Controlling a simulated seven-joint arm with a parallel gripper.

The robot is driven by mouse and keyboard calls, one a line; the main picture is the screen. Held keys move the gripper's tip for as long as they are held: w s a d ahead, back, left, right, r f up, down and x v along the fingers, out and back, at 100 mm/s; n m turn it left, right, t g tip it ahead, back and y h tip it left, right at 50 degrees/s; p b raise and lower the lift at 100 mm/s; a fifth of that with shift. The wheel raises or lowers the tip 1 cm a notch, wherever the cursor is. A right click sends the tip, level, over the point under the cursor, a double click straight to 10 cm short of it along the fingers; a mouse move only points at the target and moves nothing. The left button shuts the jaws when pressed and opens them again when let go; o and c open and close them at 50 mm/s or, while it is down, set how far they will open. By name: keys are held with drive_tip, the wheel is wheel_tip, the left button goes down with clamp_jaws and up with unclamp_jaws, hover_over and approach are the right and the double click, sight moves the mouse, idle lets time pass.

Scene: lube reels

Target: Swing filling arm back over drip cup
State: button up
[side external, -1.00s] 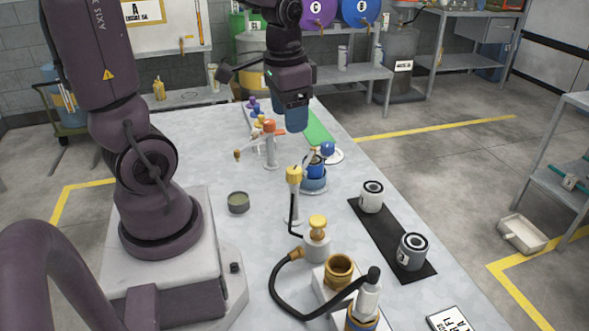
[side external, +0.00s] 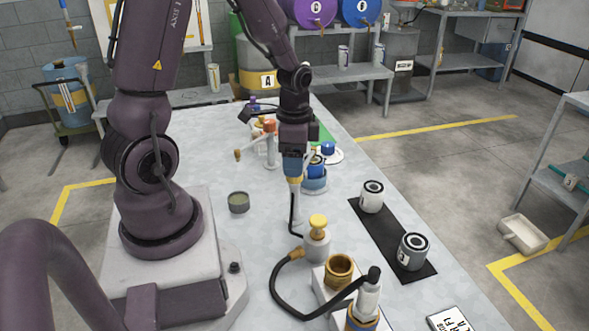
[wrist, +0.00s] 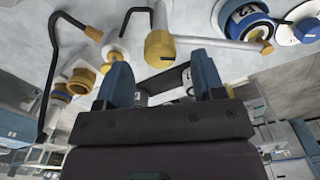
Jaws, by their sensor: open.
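A white post with a yellow head (side external: 294,181) stands mid-table; in the wrist view its yellow head (wrist: 160,47) carries a pale filling arm (wrist: 222,44) pointing right. The arm's amber tip is beside or over a blue-and-white container (wrist: 247,24), which also shows in the side view (side external: 315,183). My gripper (side external: 293,177) is pointed down right at the yellow head. In the wrist view my gripper (wrist: 160,64) is open, with the head between and just beyond the fingertips. A grey-green cup (side external: 238,202), possibly the drip cup, sits to the left, apart from the arm.
An orange-topped post (side external: 269,125) with a nozzle arm stands behind. A yellow-knobbed pump (side external: 317,238), black hose (side external: 283,302) and brass cup (side external: 340,269) are in front. Two canisters stand on a black mat (side external: 391,245) at right. Table left of the grey-green cup is partly clear.

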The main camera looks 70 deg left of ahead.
drive_tip(key=shift+f, duration=1.6)
clamp_jaws()
